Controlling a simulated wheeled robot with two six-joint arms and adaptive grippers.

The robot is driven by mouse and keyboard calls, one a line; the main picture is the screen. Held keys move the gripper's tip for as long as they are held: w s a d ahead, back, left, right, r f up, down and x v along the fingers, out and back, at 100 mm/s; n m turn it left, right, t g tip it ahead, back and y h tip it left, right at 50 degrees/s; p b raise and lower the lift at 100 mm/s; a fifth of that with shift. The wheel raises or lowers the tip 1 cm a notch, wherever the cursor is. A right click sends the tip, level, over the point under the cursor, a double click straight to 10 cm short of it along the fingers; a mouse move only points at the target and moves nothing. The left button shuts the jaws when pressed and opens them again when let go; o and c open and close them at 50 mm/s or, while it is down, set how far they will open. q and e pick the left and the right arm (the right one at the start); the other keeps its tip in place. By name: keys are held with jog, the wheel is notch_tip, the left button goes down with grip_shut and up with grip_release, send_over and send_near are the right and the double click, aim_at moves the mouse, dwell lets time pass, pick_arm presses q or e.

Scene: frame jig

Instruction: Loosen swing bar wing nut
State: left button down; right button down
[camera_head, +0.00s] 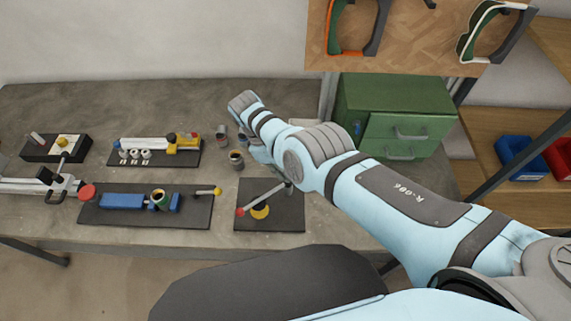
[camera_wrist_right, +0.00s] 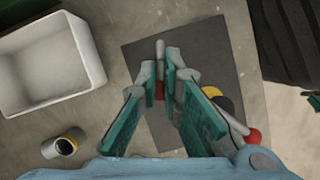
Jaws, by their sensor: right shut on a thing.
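The swing bar (camera_head: 263,198) is a grey rod with a red ball end. It lies over a dark square plate (camera_head: 289,219) on the bench, above a yellow and black part (camera_head: 260,212). In the right wrist view, my right gripper (camera_wrist_right: 161,78) is shut at a grey post (camera_wrist_right: 160,48) with a small red part (camera_wrist_right: 159,91) between the fingers. This looks like the wing nut at the bar's pivot, but the fingers hide most of it. In the head view my right arm hides most of the gripper. My left gripper is not in view.
Other dark jig plates (camera_head: 90,211) with clamps and blocks stand to the left. A green drawer cabinet (camera_head: 395,115) stands at the back right. A white tray (camera_wrist_right: 95,60) and a small metal cup (camera_wrist_right: 62,144) lie beside the plate.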

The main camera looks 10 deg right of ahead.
jog(key=shift+n, duration=0.4)
jog(key=c, duration=1.8)
grip_release()
jog(key=shift+o, duration=0.2)
jog(key=shift+s, duration=0.1)
jog(key=shift+a+r, duration=0.15)
jog(key=shift+r, duration=0.15)
jog(key=v, duration=0.7)
